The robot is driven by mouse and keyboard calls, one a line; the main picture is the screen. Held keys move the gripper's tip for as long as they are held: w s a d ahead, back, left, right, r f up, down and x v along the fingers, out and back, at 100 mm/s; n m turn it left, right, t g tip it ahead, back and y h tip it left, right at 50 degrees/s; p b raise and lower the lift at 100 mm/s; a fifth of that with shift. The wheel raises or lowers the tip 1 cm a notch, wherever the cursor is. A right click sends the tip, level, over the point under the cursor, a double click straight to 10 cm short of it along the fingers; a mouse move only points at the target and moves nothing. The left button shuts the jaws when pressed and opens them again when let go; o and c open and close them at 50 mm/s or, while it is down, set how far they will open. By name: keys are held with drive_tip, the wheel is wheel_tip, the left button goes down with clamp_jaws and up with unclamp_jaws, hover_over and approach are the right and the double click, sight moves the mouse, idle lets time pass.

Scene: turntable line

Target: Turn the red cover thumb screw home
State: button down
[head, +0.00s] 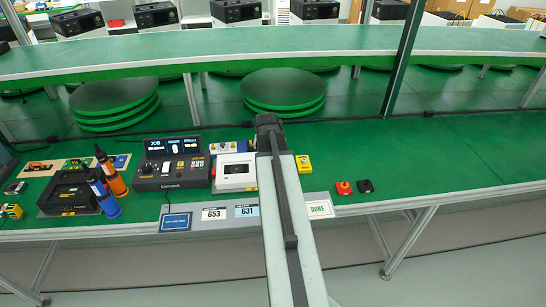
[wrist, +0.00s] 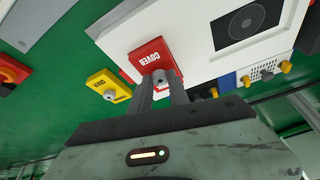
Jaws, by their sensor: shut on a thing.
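The red cover block (wrist: 150,55), labelled COVER, sits at the edge of a white unit in the wrist view. Its small grey thumb screw (wrist: 160,76) is between the fingers of my gripper (wrist: 161,84), which is shut on it. In the head view my own arm hides the gripper, the screw and the red block. The white unit (head: 236,172) shows in the head view just left of my arm; its white top (wrist: 200,35) fills the upper middle of the wrist view.
A yellow block (wrist: 103,82) with its own grey knob is beside the red one; it shows right of my arm (head: 304,164). A red button (head: 343,188) and a black piece (head: 366,186) lie further right. A dark console (head: 172,165) stands left. The bench's right side is clear.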

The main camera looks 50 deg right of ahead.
drive_tip(key=shift+d, duration=0.1)
idle(0.3)
drive_tip(key=c, duration=1.2)
unclamp_jaws()
drive_tip(key=shift+c, duration=0.2)
drive_tip(key=p+v, duration=0.7)
drive_tip(key=shift+a+r, duration=0.25)
drive_tip(key=shift+r, duration=0.1)
drive_tip(key=shift+s, duration=0.1)
